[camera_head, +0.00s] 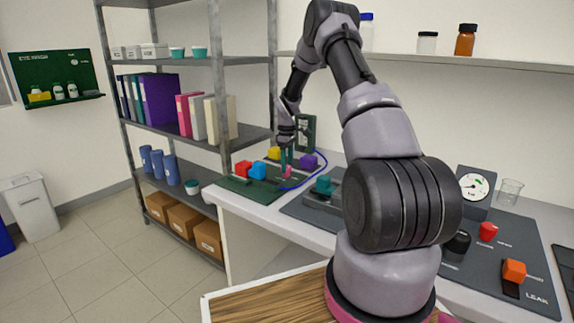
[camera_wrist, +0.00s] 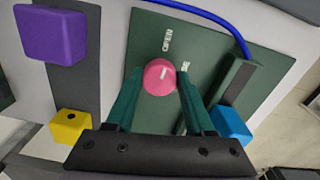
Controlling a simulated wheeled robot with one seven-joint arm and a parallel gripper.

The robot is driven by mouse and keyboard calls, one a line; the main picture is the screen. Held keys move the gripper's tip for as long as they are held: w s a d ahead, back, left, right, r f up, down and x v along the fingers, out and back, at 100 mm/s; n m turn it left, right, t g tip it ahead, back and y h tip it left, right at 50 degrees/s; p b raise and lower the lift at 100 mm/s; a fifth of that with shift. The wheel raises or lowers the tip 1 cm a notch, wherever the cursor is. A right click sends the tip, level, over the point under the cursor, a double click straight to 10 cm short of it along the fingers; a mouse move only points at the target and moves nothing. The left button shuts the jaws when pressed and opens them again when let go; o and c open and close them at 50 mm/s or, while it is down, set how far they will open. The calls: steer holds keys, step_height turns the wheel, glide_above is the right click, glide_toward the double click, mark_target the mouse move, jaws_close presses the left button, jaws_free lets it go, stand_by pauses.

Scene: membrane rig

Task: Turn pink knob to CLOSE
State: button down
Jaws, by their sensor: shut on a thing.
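The pink knob (camera_wrist: 160,76) sits on a dark green panel (camera_wrist: 222,60) in the wrist view. A short white mark shows on its face; exactly which label it points at is hard to tell. The word OPEN is printed above the knob. A second label at its right is partly hidden by a finger, with only its last letters showing. My gripper (camera_wrist: 159,82) is shut on the knob, one green finger on each side. In the head view the pink knob (camera_head: 287,172) shows small beneath my gripper (camera_head: 287,158) on the bench's left end.
A purple block (camera_wrist: 50,33), a yellow block (camera_wrist: 70,126) and a blue block (camera_wrist: 231,121) stand around the panel. A blue hose (camera_wrist: 215,18) curves past it. In the head view a red block (camera_head: 243,168) is at the left, and a gauge (camera_head: 473,187) at the right.

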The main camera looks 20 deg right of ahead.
steer(key=m, duration=0.3)
steer(key=shift+m, duration=0.4)
steer(key=m, duration=0.4)
steer(key=shift+a+m, duration=0.15)
steer(key=shift+m, duration=0.15)
steer(key=m, duration=0.4)
steer(key=shift+m, duration=0.3)
steer(key=shift+a+m, duration=0.1)
steer(key=shift+m, duration=1.9)
steer(key=shift+c, duration=1.3)
jaws_free()
step_height(320, 180, up, 11)
